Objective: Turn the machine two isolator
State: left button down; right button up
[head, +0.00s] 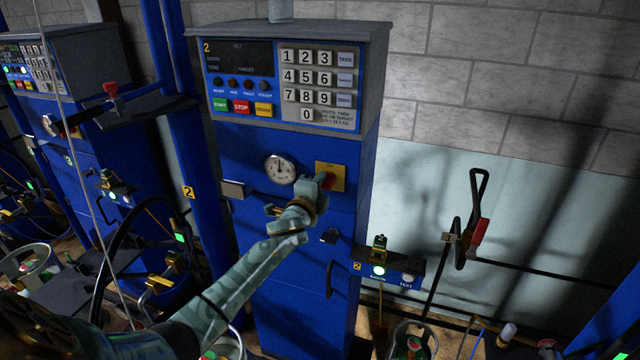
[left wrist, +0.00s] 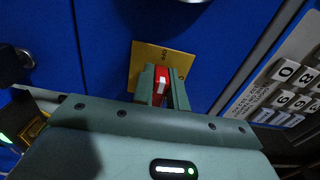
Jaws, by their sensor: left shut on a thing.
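The machine two isolator is a red handle on a yellow plate (head: 328,170) on the front of the blue cabinet, right of the round gauge. The red handle (head: 329,181) is mostly hidden by my left gripper (head: 322,182) in the head view. In the left wrist view the red handle (left wrist: 160,82) sits between the two fingers of my left gripper (left wrist: 162,88), in front of the yellow plate (left wrist: 140,60). The fingers are shut on it. My right gripper is not in view.
A keypad panel (head: 318,87) marked 2 is above the isolator. A lit button box (head: 385,270) juts out at lower right. A neighbouring machine (head: 75,120) stands at left.

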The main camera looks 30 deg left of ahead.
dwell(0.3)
pick_arm(q)
jog(key=c, duration=1.4)
grip_release()
jog(key=p+v, duration=0.1)
jog(key=v, duration=1.5)
jog(key=shift+s, duration=0.2)
jog(key=shift+a+f, duration=0.1)
